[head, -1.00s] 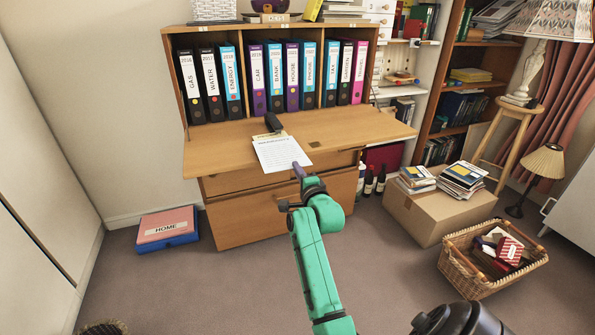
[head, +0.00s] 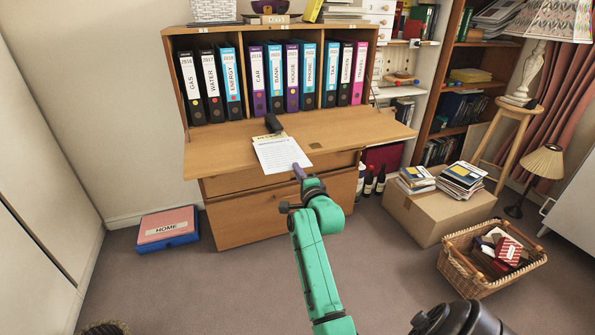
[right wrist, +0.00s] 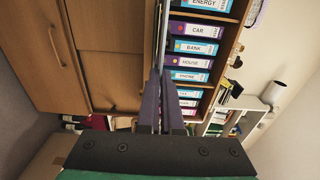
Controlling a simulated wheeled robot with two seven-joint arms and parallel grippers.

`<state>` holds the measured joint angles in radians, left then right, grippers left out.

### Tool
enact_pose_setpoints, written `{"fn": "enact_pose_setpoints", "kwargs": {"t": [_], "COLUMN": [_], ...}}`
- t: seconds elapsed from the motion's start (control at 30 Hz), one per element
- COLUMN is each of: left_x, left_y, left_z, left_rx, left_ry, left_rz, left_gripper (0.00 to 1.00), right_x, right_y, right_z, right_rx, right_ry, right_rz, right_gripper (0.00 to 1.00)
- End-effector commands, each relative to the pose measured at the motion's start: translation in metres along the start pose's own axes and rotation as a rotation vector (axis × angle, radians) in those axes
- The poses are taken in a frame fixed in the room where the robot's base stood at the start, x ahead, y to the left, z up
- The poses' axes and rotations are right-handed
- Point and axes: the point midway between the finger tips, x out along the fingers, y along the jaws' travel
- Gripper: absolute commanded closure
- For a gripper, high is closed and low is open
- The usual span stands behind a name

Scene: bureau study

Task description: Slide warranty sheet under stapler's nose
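The white warranty sheet (head: 283,155) lies on the bureau's drop-down writing board, its near edge reaching the board's front edge. The dark stapler (head: 273,124) stands behind the sheet, near its far edge. A pale yellowish item (head: 262,138) shows by the stapler's base; whether the sheet's far edge is under the nose is too small to tell. My right gripper (head: 298,170) is at the sheet's near edge, its fingers close together and apparently shut on it. In the right wrist view the purple-grey fingers (right wrist: 161,100) have only a thin gap. My left gripper is not in view.
The writing board (head: 365,127) is mostly clear around the sheet. A row of upright binders (head: 275,80) stands behind it. A cardboard box (head: 425,215) with books and a wicker basket (head: 470,275) stand on the floor at right. A box marked HOME (head: 168,228) lies at left.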

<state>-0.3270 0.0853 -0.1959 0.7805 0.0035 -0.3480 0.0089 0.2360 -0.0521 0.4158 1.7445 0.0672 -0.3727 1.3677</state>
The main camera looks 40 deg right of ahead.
Motion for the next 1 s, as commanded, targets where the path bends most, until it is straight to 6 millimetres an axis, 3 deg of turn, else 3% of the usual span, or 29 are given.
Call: {"fn": "enact_pose_setpoints", "kwargs": {"t": [1.0], "left_x": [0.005], "left_y": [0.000], "left_z": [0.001], "left_rx": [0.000], "left_ry": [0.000], "left_rz": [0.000], "left_gripper": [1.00], "right_x": [0.021], "right_y": [-0.001], "right_z": [0.000], "right_rx": [0.000], "right_ry": [0.000], "right_rz": [-0.002], "right_gripper": [1.00]}}
